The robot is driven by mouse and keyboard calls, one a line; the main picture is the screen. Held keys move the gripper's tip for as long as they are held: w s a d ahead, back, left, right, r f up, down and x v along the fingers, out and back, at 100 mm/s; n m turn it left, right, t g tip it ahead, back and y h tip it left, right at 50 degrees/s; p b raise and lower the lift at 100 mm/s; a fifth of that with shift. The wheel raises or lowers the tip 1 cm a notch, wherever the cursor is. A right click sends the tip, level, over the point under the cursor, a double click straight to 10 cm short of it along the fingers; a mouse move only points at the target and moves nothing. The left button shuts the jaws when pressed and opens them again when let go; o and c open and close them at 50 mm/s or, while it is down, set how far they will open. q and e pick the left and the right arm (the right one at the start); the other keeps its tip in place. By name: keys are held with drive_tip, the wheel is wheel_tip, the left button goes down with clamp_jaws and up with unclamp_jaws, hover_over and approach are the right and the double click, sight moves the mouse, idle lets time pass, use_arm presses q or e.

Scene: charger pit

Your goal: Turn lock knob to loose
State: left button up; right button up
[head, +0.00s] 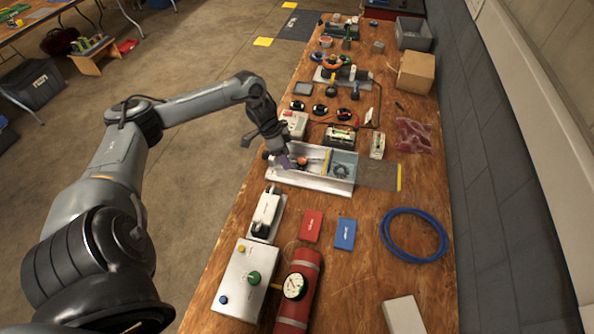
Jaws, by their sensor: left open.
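My left arm reaches in from the left. Its gripper (281,162) is open, low over the left part of a shallow metal tray (318,183) on the wooden bench. A small orange-red part (302,161) shows just right of the fingers; I cannot tell whether they touch it. The tray also holds a yellow upright piece (326,160) and a dark coiled part (341,171). No part is clearly marked as the lock knob, and the gripper hides some of the tray's left end. My right gripper is not in view.
In front of the tray are a white device (266,212), a red box (311,226) and a blue box (344,234). A grey control box (238,285) with a green knob (254,278) stands beside a red cylinder (298,300). A blue hose (414,256) lies right.

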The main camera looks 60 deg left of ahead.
sight(302, 159)
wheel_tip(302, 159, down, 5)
drive_tip(key=b, duration=0.3)
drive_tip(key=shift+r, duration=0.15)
use_arm(q)
drive_tip(key=w+a+r+t+y, duration=0.1)
drive_tip(key=w+a+r, duration=0.2)
drive_tip(key=a, duration=0.1)
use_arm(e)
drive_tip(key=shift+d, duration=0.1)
use_arm(q)
drive_tip(key=shift+t, duration=0.3)
drive_tip(key=b+x, duration=0.2)
drive_tip(key=x, duration=0.7)
drive_tip(key=shift+w+d+f, duration=0.15)
drive_tip(key=shift+w, duration=0.05)
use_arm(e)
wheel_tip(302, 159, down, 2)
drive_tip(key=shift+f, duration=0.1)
use_arm(q)
drive_tip(key=shift+x, duration=0.8)
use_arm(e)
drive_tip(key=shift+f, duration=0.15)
use_arm(q)
drive_tip(key=shift+c, duration=0.2)
drive_tip(key=c, duration=1)
